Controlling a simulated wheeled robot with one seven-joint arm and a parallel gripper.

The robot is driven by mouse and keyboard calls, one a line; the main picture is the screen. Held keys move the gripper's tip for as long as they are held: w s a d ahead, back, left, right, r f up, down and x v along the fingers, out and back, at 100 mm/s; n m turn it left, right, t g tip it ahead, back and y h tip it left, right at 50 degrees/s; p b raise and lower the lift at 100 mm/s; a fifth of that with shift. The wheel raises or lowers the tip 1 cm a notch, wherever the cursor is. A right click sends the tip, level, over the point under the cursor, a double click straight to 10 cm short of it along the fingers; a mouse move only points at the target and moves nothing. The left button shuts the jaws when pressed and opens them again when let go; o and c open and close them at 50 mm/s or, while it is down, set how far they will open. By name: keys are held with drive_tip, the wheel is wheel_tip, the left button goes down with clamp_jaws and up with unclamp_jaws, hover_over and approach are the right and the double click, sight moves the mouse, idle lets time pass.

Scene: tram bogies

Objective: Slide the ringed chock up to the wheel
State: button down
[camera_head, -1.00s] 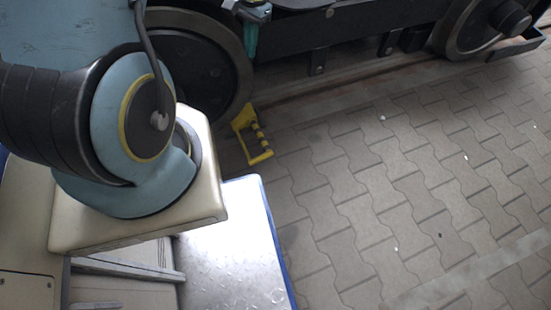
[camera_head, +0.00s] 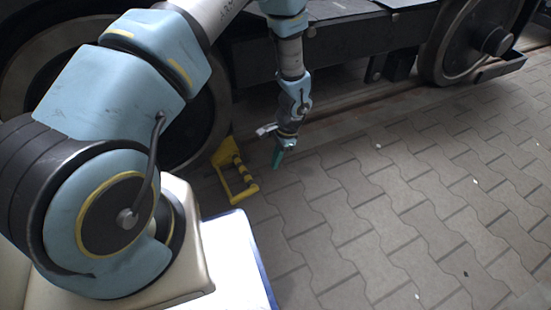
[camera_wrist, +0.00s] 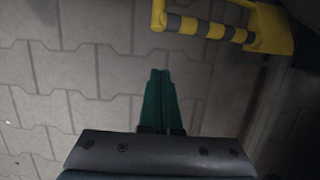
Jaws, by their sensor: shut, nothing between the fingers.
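The yellow chock (camera_head: 226,172) with its black-and-yellow striped bar stands on the paving close to the near wheel (camera_head: 200,125). My arm partly hides that wheel, and I cannot tell whether the chock touches it. In the wrist view the chock (camera_wrist: 268,30) is at the top right, with its striped bar running left. My gripper (camera_head: 277,165) points down just right of the chock, apart from it. Its green fingers (camera_wrist: 160,72) are together and empty in the wrist view, below the striped bar in the picture.
A rail (camera_head: 345,118) runs along the dark bogie frame (camera_head: 335,45). A second wheel (camera_head: 465,45) stands at the upper right. The interlocking paving (camera_head: 390,220) to the right is clear apart from small pale specks.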

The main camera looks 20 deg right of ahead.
drive_tip(key=a+f+b, duration=0.2)
drive_tip(key=a+f, duration=0.3)
drive_tip(key=f, duration=0.1)
drive_tip(key=shift+s, duration=0.15)
drive_tip(key=shift+a, duration=0.15)
